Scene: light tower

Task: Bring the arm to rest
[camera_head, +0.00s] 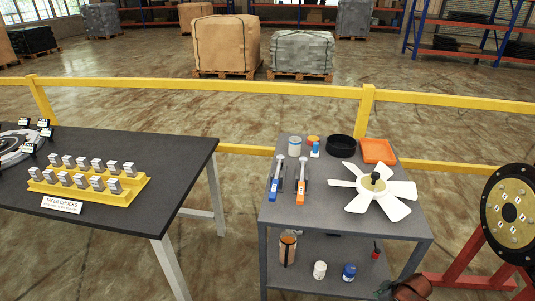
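Neither of my grippers can be made out in the head view. A dark table (150,155) stands at the left. On it, a yellow rack (128,196) holds several grey metal chocks behind a "TAPER CHOCKS" label (62,204). A grey two-level cart (330,222) stands right of centre. A white fan rotor (352,199) with a dark hub lies on its top, beside a blue-handled tool (274,188) and an orange-handled tool (300,190). A round gold-and-black disc (511,214) stands on a red frame (470,281) at the right.
The cart top also holds a black bowl (341,145), an orange tray (378,151) and small cans. Several containers stand on its lower shelf. A brown object (411,289) shows at the bottom edge, unclear. A yellow rail (250,88) runs behind. Floor shows between table and cart.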

